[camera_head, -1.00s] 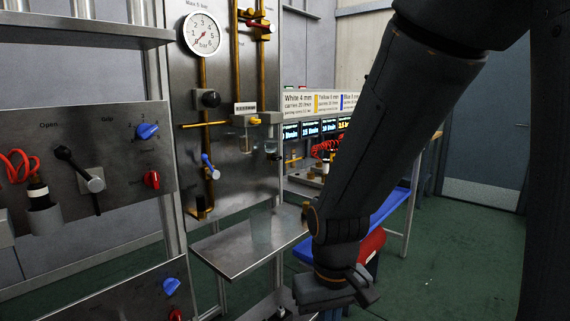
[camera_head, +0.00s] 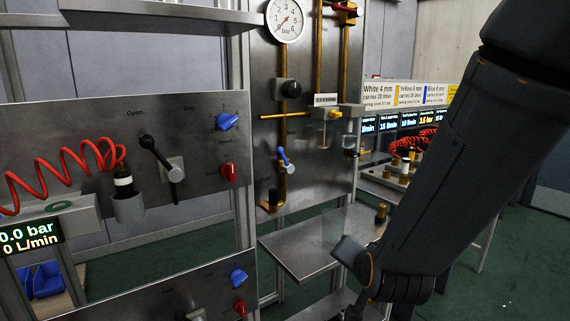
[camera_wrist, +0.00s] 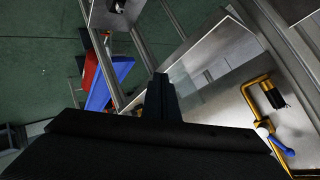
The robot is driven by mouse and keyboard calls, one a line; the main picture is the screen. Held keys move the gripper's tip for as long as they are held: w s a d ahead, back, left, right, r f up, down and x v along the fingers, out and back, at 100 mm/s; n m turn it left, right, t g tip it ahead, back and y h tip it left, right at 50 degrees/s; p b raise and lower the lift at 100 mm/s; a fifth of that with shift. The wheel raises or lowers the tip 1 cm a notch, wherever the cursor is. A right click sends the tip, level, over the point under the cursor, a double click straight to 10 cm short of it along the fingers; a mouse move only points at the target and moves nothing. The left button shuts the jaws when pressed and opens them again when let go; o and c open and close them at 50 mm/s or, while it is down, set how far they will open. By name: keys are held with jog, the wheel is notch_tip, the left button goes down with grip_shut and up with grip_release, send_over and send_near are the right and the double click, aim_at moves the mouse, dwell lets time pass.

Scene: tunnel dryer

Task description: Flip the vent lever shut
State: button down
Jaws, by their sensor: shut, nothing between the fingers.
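A small lever with a blue handle (camera_head: 283,155) and a pale round end sits on the brass pipe of the steel panel; I take it for the vent lever. Its handle points up and slightly left, close to the pipe's line. In the wrist view the blue handle (camera_wrist: 281,146) is at the lower right, beside the brass pipe. My gripper (camera_head: 350,252) is below and to the right of the lever, apart from it, near the small steel shelf. Its dark fingers (camera_wrist: 161,92) are together and empty in the wrist view.
The steel shelf (camera_head: 290,255) juts out below the lever. Left is a control panel with a black lever (camera_head: 160,158), blue and red knobs and a red coiled hose (camera_head: 60,172).

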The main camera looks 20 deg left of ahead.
jog(key=a+r+m+t+y, duration=0.25)
jog(key=a+r+t, duration=0.25)
jog(key=a+r, duration=0.35)
jog(key=m+t+y+p, duration=0.1)
jog(key=m+t, duration=0.2)
jog(key=t, duration=0.1)
send_near(283, 157)
jog(key=shift+n, duration=0.25)
jog(key=p+x, duration=0.4)
jog(key=x, duration=0.2)
jog(key=shift+w, duration=0.25)
